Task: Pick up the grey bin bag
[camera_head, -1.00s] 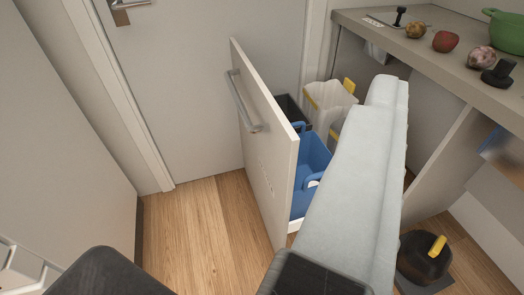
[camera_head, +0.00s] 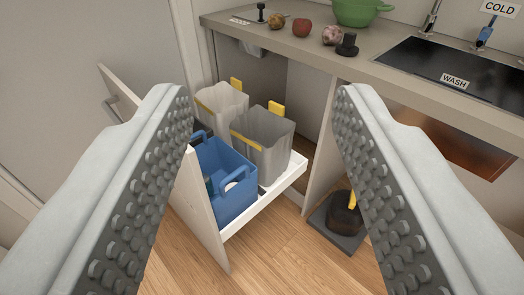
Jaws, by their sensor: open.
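The grey bin bag (camera_head: 266,151) stands upright in the pulled-out white drawer (camera_head: 266,207), with yellow tabs at its rim. It is in the middle of the view, right of a paler whitish bag (camera_head: 219,112) and behind a blue caddy (camera_head: 226,187). My gripper (camera_head: 262,98) is open, its two studded fingers spread wide on either side of the view. The bag shows in the gap between the fingers, beyond them, and nothing is held. The lower part of the bag is partly hidden by the caddy and drawer edge.
The drawer front (camera_head: 204,215) stands out at left. A counter (camera_head: 300,48) behind carries produce, a green pot (camera_head: 360,10) and a sink (camera_head: 455,75). A dark container with a yellow handle (camera_head: 346,212) stands on a floor mat, right of the drawer. Wooden floor in front is clear.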

